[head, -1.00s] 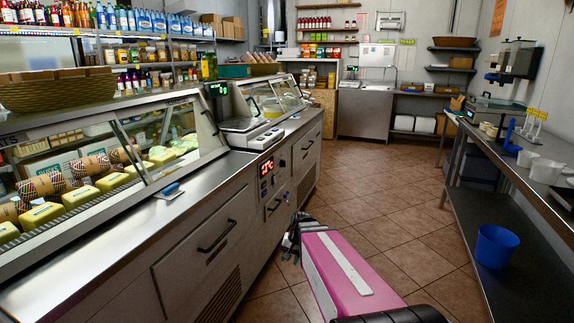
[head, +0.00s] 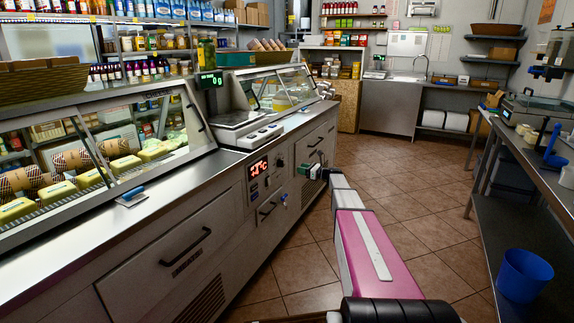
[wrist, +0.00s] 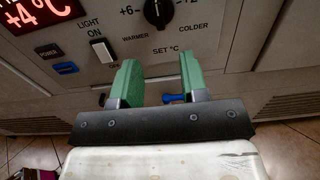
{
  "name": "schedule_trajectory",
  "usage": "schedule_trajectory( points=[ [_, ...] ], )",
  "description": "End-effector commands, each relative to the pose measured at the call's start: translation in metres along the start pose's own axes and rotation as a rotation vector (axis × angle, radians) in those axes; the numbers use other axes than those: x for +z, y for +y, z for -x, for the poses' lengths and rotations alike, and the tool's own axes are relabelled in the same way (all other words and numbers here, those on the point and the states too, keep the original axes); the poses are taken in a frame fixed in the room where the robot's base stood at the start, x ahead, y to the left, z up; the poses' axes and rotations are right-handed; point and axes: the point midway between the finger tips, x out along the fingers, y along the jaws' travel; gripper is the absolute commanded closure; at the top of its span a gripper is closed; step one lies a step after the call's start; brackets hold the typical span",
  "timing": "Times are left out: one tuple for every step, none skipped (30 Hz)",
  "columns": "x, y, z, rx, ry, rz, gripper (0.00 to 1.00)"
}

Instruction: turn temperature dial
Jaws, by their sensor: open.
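The temperature dial (wrist: 158,12) is a round black knob on the counter's control panel, cut by the top edge in the wrist view. Printed marks around it read +6, WARMER, COLDER and SET °C. In the head view the dial (head: 281,162) is small, right of the red display. My gripper (wrist: 158,78) is open, with two green fingers apart and nothing between them. In the wrist view the fingers lie below the dial and do not touch it. In the head view my gripper (head: 304,170) is just right of the panel.
A red display (wrist: 38,14) reads +4 °C. A white light switch (wrist: 103,50) and a blue power button (wrist: 65,68) are on the panel. A blue key-like part (wrist: 173,98) shows between my fingers. The aisle floor (head: 400,185) is clear; a steel table (head: 500,215) stands right.

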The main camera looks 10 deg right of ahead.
Motion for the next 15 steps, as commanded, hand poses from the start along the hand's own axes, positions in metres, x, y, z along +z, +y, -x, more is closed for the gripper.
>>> schedule_trajectory(
  points=[
    [0.001,-0.001,-0.002,-0.001,-0.003,-0.004,0.60],
    [0.001,-0.001,-0.003,-0.001,-0.003,-0.004,0.60],
    [0.001,0.000,-0.005,-0.001,-0.003,-0.003,0.60],
    [0.001,0.000,-0.007,-0.001,-0.002,-0.003,0.60],
    [0.001,0.000,-0.010,-0.001,-0.002,-0.002,0.60],
    [0.000,-0.001,-0.014,0.000,-0.002,-0.002,0.60],
    [0.000,-0.001,-0.017,0.000,-0.002,-0.002,0.60],
    [0.000,0.000,-0.021,0.001,-0.002,-0.001,0.60],
    [0.000,0.000,-0.027,0.001,-0.002,-0.001,0.60],
    [0.000,0.000,-0.032,0.002,-0.002,-0.001,0.60],
    [0.000,0.000,-0.037,0.002,-0.002,0.000,0.60],
    [0.000,-0.001,-0.044,0.001,-0.001,0.000,0.60],
    [0.000,-0.001,-0.049,0.001,-0.001,0.000,0.60],
    [0.000,-0.001,-0.054,0.001,-0.001,0.000,0.60],
    [0.000,-0.001,-0.062,0.002,-0.001,0.000,0.60]
  ],
)
